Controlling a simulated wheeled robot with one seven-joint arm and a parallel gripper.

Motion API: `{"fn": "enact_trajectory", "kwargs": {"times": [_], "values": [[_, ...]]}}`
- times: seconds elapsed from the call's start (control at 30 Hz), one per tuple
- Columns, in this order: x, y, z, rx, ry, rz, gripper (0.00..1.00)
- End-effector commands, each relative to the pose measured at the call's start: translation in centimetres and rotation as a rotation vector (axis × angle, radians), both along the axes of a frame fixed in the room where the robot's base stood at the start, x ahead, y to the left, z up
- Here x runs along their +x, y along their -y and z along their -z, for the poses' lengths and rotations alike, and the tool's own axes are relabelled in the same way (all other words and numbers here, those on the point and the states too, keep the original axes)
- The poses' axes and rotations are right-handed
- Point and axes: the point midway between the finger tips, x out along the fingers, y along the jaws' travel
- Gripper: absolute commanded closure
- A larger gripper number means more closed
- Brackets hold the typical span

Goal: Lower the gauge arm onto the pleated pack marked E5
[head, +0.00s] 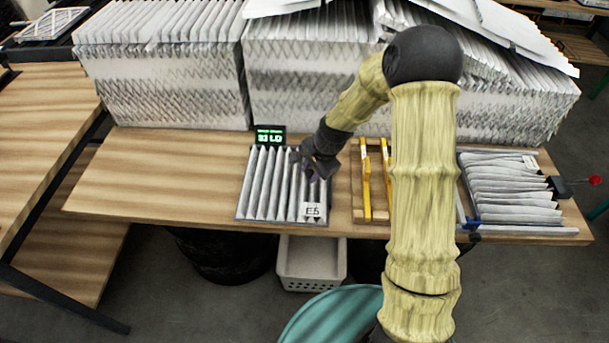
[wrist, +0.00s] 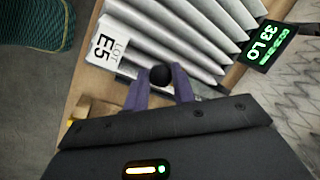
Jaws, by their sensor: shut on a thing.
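The pleated pack marked E5 (head: 268,190) lies on the wooden bench in front of the stacked filters, its label at the front right corner. It also shows in the wrist view (wrist: 190,42), pleats running away from the label. My gripper (head: 314,172) is over the right part of this pack. In the wrist view my gripper (wrist: 160,82) is shut on a black ball knob (wrist: 160,75), which appears to be the gauge arm's end. The rest of the gauge arm is hidden, and I cannot tell whether it touches the pleats.
A small display (head: 270,136) reading LO in green stands behind the pack. Another pleated pack (head: 510,188) lies farther right, near a red-knobbed lever (head: 594,180). The bench left of E5 is clear.

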Motion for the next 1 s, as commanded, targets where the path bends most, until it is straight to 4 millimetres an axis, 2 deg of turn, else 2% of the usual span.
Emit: {"fn": "enact_trajectory", "kwargs": {"times": [0.03, 0.17, 0.5, 0.53, 0.6, 0.63, 1.0], "values": [[1.0, 0.2, -1.6, -0.001, 0.022, 0.005, 1.00], [1.7, 0.2, -3.0, -0.002, 0.024, 0.003, 1.00], [1.9, 0.1, -3.1, -0.002, 0.025, 0.000, 1.00], [1.9, 0.1, -3.1, -0.003, 0.025, -0.001, 0.70], [1.8, 0.1, -3.1, -0.002, 0.024, -0.002, 0.56], [1.8, 0.0, -3.1, -0.002, 0.023, -0.002, 0.53], [1.5, -0.2, -3.1, -0.001, 0.017, -0.007, 0.53]]}}
